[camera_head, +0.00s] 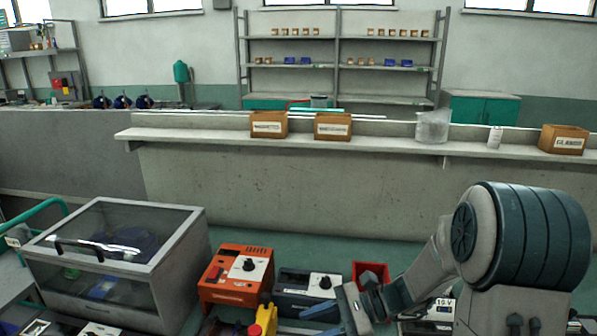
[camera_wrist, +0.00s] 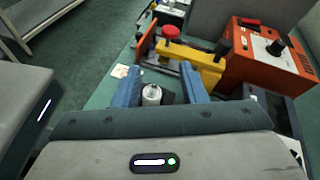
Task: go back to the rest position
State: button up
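My gripper (camera_wrist: 160,80) is in the wrist view, its two blue fingers spread apart. A small white and metal cylindrical part (camera_wrist: 151,95) shows in the gap between them, with room on its right side. I cannot tell how far below the fingers it is. Beyond the fingertips is a yellow clamp-like device (camera_wrist: 190,60) with a red knob (camera_wrist: 171,32). In the head view my gripper (camera_head: 337,312) is low at the centre right, over the bench; its fingertips are partly hard to make out there.
An orange box with a dial (camera_head: 236,275) and a dark box with a dial (camera_head: 308,290) stand on the bench. A red bin (camera_head: 371,274) is beside my arm. A clear-lidded case (camera_head: 115,255) is at the left. A ledge (camera_head: 380,143) with cardboard boxes runs behind.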

jog(key=s+d+r+n+h, duration=0.2)
jog(key=s+d+n+h, duration=0.2)
jog(key=s+n+h, duration=0.5)
jog(key=s+d+r+n+t+h+p, duration=0.1)
jog(key=s+d+r+n+t+h, duration=0.2)
jog(key=d, duration=0.4)
jog(key=shift+d+r+n+t+h, duration=0.15)
jog(key=shift+r+n+t+h, duration=0.3)
jog(key=shift+n+h, duration=0.65)
